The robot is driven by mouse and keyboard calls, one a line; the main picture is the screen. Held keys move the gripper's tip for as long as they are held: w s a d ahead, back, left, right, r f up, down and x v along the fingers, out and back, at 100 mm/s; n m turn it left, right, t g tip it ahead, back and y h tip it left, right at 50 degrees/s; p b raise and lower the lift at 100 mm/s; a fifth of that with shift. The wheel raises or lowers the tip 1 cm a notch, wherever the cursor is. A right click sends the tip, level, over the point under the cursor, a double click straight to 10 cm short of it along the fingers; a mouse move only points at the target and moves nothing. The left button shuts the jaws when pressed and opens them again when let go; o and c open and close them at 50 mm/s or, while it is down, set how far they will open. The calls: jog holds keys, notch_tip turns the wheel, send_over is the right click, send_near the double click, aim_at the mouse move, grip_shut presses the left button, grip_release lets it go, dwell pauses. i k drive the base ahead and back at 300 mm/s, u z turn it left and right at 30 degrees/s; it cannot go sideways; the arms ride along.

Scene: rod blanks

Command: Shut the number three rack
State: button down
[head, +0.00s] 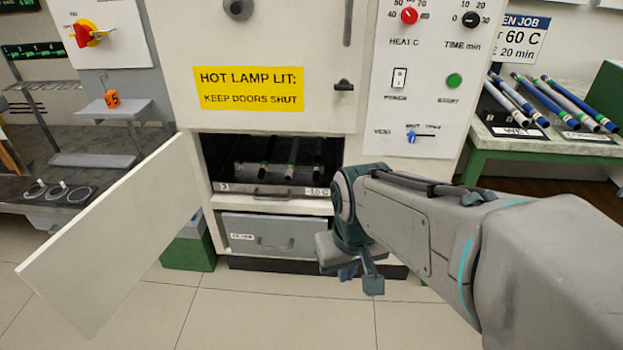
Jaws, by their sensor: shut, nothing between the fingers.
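The number three rack (275,190) is a dark tray low in the open compartment of the white cabinet. Its front strip has a handle, a "3" label at the left and a second label at the right that reads roughly "-10 C". Several dark rods with green bands lie on it. How far it stands out from the compartment is hard to tell. The compartment door (118,235) is swung wide open to the left. My gripper (360,278) is shut and empty, pointing down in front of the cabinet, right of and below the rack's front. My wrist is close to the rack's right end.
A grey drawer (258,233) sits below the rack, shut. A green bench (540,147) with rods stands at the right. A dark bench (95,175) with rings is at the left, behind the open door. The floor in front is clear.

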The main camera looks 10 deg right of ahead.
aim_at(239, 174)
jog(key=k, duration=1.15)
jog(key=z, duration=0.6)
jog(key=i, duration=0.7)
jog(key=z, duration=0.45)
jog(key=i, duration=0.85)
jog(key=u, duration=0.7)
jog(key=i, duration=0.45)
jog(key=u, duration=0.4)
